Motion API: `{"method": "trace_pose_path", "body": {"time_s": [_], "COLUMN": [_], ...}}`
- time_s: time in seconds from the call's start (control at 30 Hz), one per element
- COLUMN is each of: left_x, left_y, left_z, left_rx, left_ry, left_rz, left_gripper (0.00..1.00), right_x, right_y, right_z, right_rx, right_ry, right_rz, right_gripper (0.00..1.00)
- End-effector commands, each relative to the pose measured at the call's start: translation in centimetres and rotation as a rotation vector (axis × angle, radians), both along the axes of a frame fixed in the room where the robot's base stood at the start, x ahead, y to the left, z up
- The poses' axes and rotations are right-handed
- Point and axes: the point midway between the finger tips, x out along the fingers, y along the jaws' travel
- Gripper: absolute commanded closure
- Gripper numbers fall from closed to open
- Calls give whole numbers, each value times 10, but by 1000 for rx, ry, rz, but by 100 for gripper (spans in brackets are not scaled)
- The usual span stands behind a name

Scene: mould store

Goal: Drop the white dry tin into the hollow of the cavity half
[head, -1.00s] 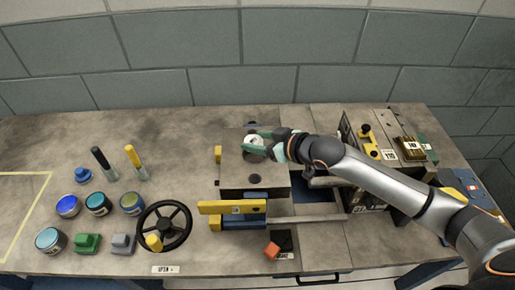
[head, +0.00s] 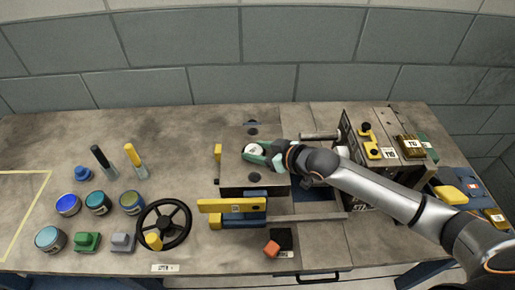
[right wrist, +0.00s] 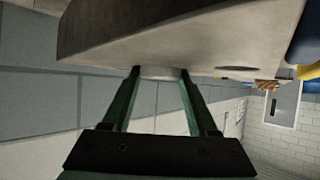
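The white dry tin (head: 254,149) has a dark-marked label on top and is at my right gripper. My right gripper (head: 256,152) has green fingers and reaches in from the right over the grey block of the cavity half (head: 233,177). In the right wrist view the fingers stand on both sides of the tin (right wrist: 160,73), in contact with it as far as I can see. The tin there lies against the block's face (right wrist: 200,45); how deep it sits in the hollow is hidden. My left gripper is not in view.
A yellow-and-blue clamp (head: 232,206) lies in front of the block, beside a black handwheel (head: 164,224). Several paint tins, such as a blue one (head: 68,205), stand at left. Machinery (head: 371,150) stands at right.

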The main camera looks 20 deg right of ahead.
Motion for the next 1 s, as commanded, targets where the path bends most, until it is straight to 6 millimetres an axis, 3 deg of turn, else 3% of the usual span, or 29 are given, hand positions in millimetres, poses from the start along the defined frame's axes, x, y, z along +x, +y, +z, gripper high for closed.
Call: {"method": "trace_pose_path", "body": {"time_s": [0.03, 0.27, 0.5, 1.0], "left_x": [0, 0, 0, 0], "left_y": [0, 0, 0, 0], "left_z": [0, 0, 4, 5], "left_rx": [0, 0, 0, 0], "left_ry": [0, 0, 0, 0], "left_rz": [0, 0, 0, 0], "left_gripper": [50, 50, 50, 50], "right_x": [0, 0, -2, -77], "right_y": [0, 0, -1, -43], "right_z": [0, 1, 17, 59], "right_rx": [0, 0, 0, -3], "right_ry": [-1, -1, -5, 2], "right_rz": [0, 0, 2, 0], "right_gripper": [36, 11, 11, 11]}}
